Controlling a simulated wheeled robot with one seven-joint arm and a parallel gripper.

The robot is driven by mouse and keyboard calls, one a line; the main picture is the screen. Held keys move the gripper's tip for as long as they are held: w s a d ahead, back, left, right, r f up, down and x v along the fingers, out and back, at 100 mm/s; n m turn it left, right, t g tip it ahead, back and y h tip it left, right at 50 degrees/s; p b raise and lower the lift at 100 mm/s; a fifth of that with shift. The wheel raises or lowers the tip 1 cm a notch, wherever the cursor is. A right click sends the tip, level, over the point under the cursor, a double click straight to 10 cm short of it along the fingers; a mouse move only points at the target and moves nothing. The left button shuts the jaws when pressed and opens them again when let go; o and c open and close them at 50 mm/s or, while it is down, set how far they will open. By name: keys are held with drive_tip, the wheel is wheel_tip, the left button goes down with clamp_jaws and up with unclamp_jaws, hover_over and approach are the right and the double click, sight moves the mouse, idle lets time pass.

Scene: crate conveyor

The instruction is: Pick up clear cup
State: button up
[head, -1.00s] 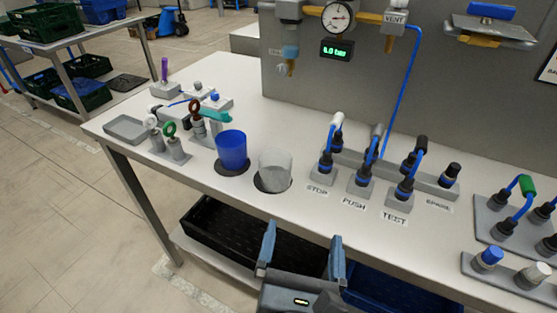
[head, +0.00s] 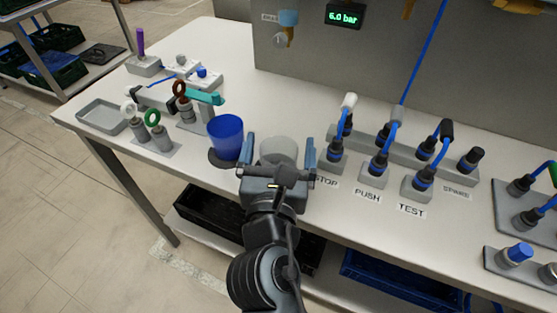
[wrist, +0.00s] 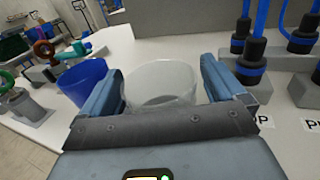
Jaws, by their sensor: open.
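The clear cup (head: 279,149) stands upright on the white bench, partly hidden behind my gripper in the head view. My gripper (head: 279,155) is open, with one finger on each side of the cup. In the wrist view the clear cup (wrist: 160,84) sits between the two blue-grey fingers, its rim in sight and its lower part hidden by the gripper body. I cannot tell whether either finger touches it.
A blue cup (head: 226,138) stands close to the left of my gripper, on a dark round pad. Plug connectors with blue cables (head: 380,150) stand to the right. A grey tray (head: 102,116) and small fittings lie further left. Crates sit under the bench.

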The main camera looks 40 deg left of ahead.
drive_tip(key=shift+w+a, duration=0.2)
drive_tip(key=shift+w, duration=0.1)
drive_tip(key=c, duration=1)
drive_tip(key=shift+r, duration=0.1)
